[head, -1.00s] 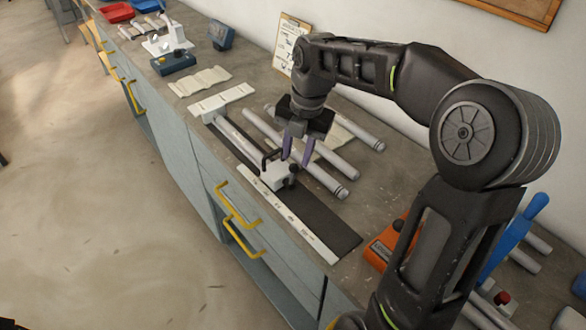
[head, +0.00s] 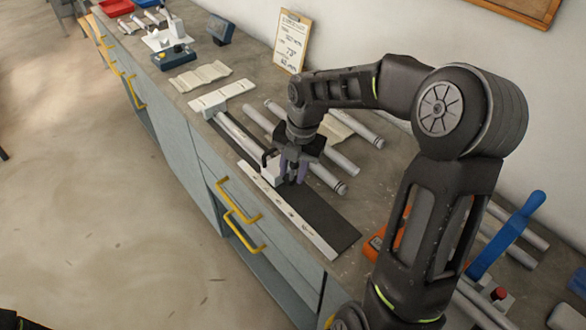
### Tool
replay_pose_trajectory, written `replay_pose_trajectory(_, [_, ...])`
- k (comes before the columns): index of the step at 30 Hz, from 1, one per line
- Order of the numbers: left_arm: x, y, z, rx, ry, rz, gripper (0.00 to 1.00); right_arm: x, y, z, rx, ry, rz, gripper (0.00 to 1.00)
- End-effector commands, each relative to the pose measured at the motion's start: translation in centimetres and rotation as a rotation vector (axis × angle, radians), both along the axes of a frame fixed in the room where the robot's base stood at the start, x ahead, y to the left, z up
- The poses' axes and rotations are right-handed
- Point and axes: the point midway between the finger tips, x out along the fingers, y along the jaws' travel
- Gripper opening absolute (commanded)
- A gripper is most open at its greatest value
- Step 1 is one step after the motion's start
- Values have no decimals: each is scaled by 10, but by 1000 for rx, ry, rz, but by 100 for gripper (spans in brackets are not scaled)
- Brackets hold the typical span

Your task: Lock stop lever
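The stop is a small white block (head: 271,171) with a black handle (head: 267,157), sitting at the white ruler strip (head: 302,224) of the jig in the head view. A grey tube (head: 235,131) lies along the jig behind it. The stop's dark lever knob is hidden behind or between the fingers. I cannot tell whether the fingers are closed on it. My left gripper is not in view.
Several loose grey tubes (head: 346,164) lie just behind and right of the gripper. A clipboard (head: 292,43) leans on the wall. An orange box (head: 375,246) and a blue-handled tool (head: 508,236) are at the right. The dark mat (head: 330,226) right of the stop is clear.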

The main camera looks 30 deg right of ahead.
Motion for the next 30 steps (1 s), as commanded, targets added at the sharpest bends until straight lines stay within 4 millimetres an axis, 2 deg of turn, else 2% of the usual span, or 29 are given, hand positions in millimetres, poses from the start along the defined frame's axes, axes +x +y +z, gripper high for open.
replay_pose_trajectory(2, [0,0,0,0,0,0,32,0,0,0,0,0,0,30])
replay_pose_trajectory(13, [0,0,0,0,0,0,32,0,0,1,0,0,0,0])
replay_pose_trajectory(30, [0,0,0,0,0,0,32,0,0,1,0,-1,0,0])
